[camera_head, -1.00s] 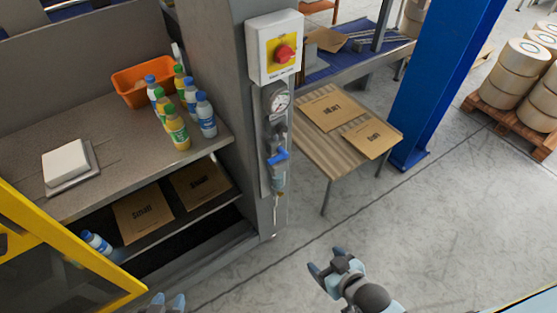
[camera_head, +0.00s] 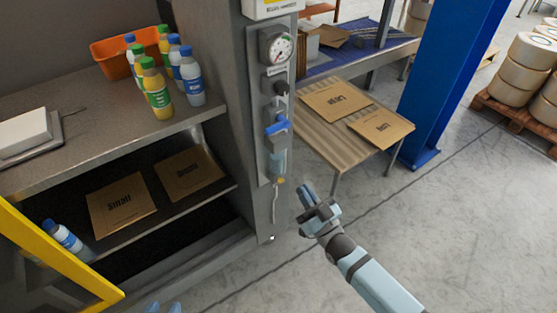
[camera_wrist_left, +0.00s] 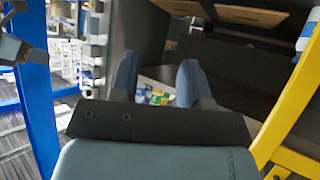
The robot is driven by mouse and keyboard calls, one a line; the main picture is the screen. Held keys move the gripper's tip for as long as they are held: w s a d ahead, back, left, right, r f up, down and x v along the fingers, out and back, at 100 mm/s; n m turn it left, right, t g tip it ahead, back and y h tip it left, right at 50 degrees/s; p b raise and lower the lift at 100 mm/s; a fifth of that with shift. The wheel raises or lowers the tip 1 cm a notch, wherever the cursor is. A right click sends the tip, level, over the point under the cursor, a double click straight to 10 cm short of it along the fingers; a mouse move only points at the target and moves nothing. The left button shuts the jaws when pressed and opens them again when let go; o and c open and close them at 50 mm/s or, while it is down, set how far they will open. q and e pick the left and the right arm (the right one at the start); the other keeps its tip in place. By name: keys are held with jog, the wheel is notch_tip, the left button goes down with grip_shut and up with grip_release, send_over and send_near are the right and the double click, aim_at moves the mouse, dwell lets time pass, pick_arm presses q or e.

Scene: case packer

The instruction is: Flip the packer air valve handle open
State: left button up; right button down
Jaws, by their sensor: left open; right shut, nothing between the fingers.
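The air valve's blue handle (camera_head: 276,127) is on the grey panel (camera_head: 263,150) fixed to the packer's column, below a round gauge (camera_head: 277,45) and a black knob (camera_head: 281,88). The handle lies roughly sideways, tilted a little. My right gripper (camera_head: 310,200) is shut and empty, below and to the right of the handle and apart from it. My left gripper (camera_head: 164,307) only shows its fingertips at the bottom edge of the head view. In the left wrist view it (camera_wrist_left: 158,78) is open, with nothing between its fingers.
A shelf unit left of the column holds several bottles (camera_head: 155,90), an orange bin (camera_head: 115,58) and flat cartons (camera_head: 120,206). A yellow frame (camera_head: 60,258) stands at lower left. A slatted table (camera_head: 325,125) is behind the panel.

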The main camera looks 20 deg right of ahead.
aim_at(275, 126)
pick_arm(q)
jog(key=shift+w+d+f+b, duration=0.1)
jog(key=shift+d+f+b, duration=0.05)
jog(key=shift+f+b, duration=0.85)
pick_arm(e)
jog(key=shift+w+d+f+t+y, duration=0.2)
jog(key=shift+w+t+y, duration=0.05)
jog(key=shift+w+t, duration=0.25)
jog(key=shift+w+d+f+t+y, duration=0.15)
jog(key=shift+w+t+y, duration=0.1)
jog(key=shift+w+t, duration=0.2)
pick_arm(q)
jog(key=shift+r, duration=0.1)
pick_arm(e)
jog(key=x, duration=1.4)
jog(key=shift+w+a+f, duration=0.1)
jog(key=shift+f, duration=0.05)
